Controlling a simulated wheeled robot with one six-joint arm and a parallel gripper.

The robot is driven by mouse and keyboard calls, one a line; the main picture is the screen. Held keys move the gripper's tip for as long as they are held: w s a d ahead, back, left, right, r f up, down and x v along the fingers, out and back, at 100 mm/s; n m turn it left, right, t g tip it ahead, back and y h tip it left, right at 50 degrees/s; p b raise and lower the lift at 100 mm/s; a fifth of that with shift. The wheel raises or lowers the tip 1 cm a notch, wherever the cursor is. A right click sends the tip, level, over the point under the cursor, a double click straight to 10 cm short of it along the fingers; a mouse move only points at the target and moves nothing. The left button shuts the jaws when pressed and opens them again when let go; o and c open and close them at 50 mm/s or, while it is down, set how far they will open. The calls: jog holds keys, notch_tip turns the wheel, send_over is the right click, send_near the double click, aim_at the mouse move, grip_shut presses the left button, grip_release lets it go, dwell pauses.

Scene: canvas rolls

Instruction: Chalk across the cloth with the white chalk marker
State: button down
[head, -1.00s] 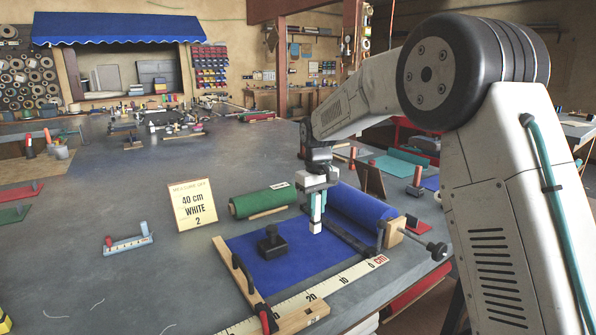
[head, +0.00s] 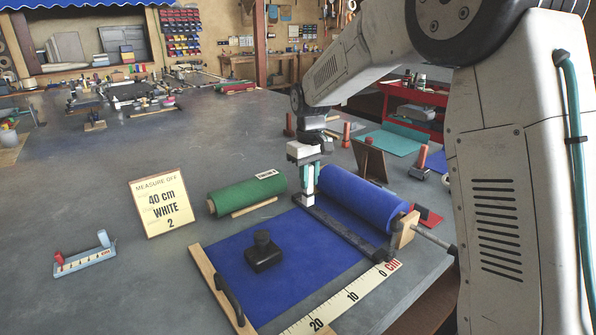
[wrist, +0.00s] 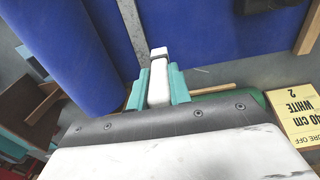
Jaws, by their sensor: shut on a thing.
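My gripper (head: 309,176) is shut on the white chalk marker (head: 309,199), which points down. The marker is at the far end of the dark bar (head: 345,233) lying across the blue cloth (head: 222,246), near the cloth's far edge. I cannot tell whether its tip touches the cloth. The wrist view shows the marker (wrist: 159,78) between the teal fingers (wrist: 156,88), with the cloth (wrist: 225,30) beyond. The cloth comes off a blue roll (head: 355,196). I see no chalk line on the cloth.
A black weight (head: 263,258) sits on the cloth. A measuring tape (head: 340,297) runs along the near edge. A green roll (head: 247,194) lies just behind. A card (head: 161,207) reads 40 cm, WHITE, 2. The table left of the card is mostly clear.

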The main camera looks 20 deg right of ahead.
jog(key=s+d, duration=0.3)
jog(key=s, duration=0.5)
jog(key=s+d, duration=0.4)
jog(key=s, duration=0.4)
jog(key=shift+s+a+f, duration=0.1)
jog(key=shift+f, duration=1.1)
jog(key=shift+a+f, duration=0.1)
jog(key=shift+f, duration=1.1)
jog(key=shift+f, duration=0.6)
jog(key=shift+w+d, duration=0.2)
jog(key=shift+d, duration=0.35)
jog(key=shift+w+a, duration=0.25)
jog(key=shift+w, duration=0.5)
jog(key=shift+w+a, duration=0.25)
jog(key=shift+w, duration=0.45)
jog(key=shift+w, duration=0.1)
jog(key=shift+w+a, duration=0.3)
jog(key=shift+w, duration=0.35)
jog(key=shift+w+a, duration=0.3)
jog(key=shift+w, duration=0.35)
